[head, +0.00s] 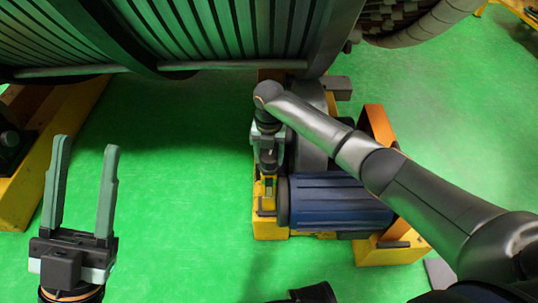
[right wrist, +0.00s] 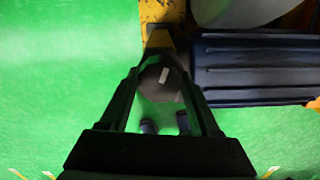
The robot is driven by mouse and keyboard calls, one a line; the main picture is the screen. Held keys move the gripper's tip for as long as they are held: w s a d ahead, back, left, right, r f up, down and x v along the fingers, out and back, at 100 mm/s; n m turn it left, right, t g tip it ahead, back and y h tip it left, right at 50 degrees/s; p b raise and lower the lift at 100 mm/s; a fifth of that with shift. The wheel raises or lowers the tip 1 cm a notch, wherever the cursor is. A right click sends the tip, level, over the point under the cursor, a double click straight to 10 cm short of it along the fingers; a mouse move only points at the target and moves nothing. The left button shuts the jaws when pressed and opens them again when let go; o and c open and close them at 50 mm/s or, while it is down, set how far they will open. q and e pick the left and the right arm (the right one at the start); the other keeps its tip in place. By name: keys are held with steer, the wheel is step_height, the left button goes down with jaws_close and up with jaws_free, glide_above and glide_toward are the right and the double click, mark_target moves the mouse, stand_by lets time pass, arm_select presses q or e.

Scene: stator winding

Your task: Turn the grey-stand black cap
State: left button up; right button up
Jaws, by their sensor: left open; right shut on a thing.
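The black cap (right wrist: 158,90), a dark rounded piece with a small white mark on it, shows between the fingers of my right gripper (right wrist: 160,58) in the right wrist view. That gripper is shut on it. In the head view my right gripper (head: 268,168) points down beside the blue motor, and the cap is hard to make out there. A grey housing (head: 309,150) stands just right of the gripper; I cannot tell whether it is the grey stand. My left gripper (head: 86,147) is open and empty over the green floor, far left of the cap.
A blue ribbed motor (head: 335,203) lies on a yellow base (head: 268,228) close to my right gripper. A large ribbed drum (head: 220,30) spans the top. A yellow beam (head: 40,160) stands at the left. Green floor (head: 175,170) is clear between the grippers.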

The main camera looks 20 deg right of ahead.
steer(key=shift+r+m+p, duration=0.25)
steer(key=shift+m+p, duration=0.55)
steer(key=shift+p, duration=0.3)
steer(key=m+p, duration=0.2)
steer(key=shift+p, duration=0.3)
steer(key=shift+m+p, duration=0.65)
steer(key=shift+m, duration=0.55)
arm_select(q)
step_height(320, 180, up, 8)
steer(key=m+p, duration=0.1)
steer(key=p, duration=0.1)
arm_select(e)
steer(key=m, duration=0.2)
steer(key=shift+f+m, duration=0.1)
steer(key=shift+m, duration=0.6)
steer(key=m+p, duration=0.1)
steer(key=m, duration=0.3)
steer(key=shift+f+m, duration=0.1)
steer(key=shift+m, duration=0.2)
arm_select(q)
steer(key=w+a+f+n+g+y, duration=0.1)
steer(key=w+a+f+n+y, duration=0.1)
steer(key=w+f+n+y, duration=0.4)
steer(key=shift+w+f+g+y+p, duration=0.3)
steer(key=shift+f+y, duration=0.7)
steer(key=shift+f, duration=1.85)
arm_select(e)
steer(key=shift+m, duration=0.8)
arm_select(q)
steer(key=shift+s, duration=0.1)
